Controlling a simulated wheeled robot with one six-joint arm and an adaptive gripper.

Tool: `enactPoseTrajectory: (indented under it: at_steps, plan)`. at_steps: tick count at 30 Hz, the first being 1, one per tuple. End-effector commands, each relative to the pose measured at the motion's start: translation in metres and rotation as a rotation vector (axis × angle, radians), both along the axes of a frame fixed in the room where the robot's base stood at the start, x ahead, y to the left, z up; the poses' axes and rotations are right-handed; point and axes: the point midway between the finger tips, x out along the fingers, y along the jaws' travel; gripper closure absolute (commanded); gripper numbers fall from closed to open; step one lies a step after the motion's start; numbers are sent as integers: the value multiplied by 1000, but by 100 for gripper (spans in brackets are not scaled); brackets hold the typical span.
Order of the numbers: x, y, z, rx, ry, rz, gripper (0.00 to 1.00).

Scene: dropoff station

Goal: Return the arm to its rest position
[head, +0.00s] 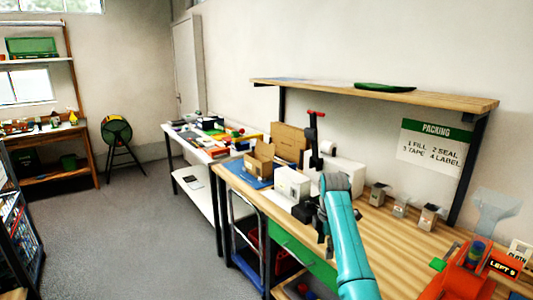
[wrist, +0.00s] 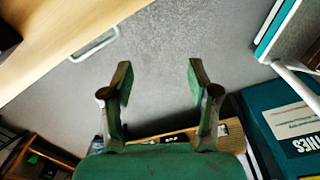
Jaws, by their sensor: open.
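My arm (head: 345,240) is teal and reaches up from the bottom of the head view, in front of the wooden packing bench (head: 385,230). Its grey wrist bends at the top, and the fingers are hard to make out there. In the wrist view my gripper (wrist: 160,82) has its two green-padded fingers wide apart. Only grey floor (wrist: 160,50) shows between them, and nothing is held.
A white box (head: 292,184) and an open cardboard box (head: 259,160) stand on the bench left of my arm. An orange device (head: 465,278) is at the right. A shelf (head: 400,95) hangs above. Open floor (head: 130,235) lies left.

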Motion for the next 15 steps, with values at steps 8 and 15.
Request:
enactPoseTrajectory:
  at_steps: [8, 15]
  plan:
    - [-12, 0, -71, 8, -62, -92, 40]
    - [-43, 0, -165, 31, -163, -236, 40]
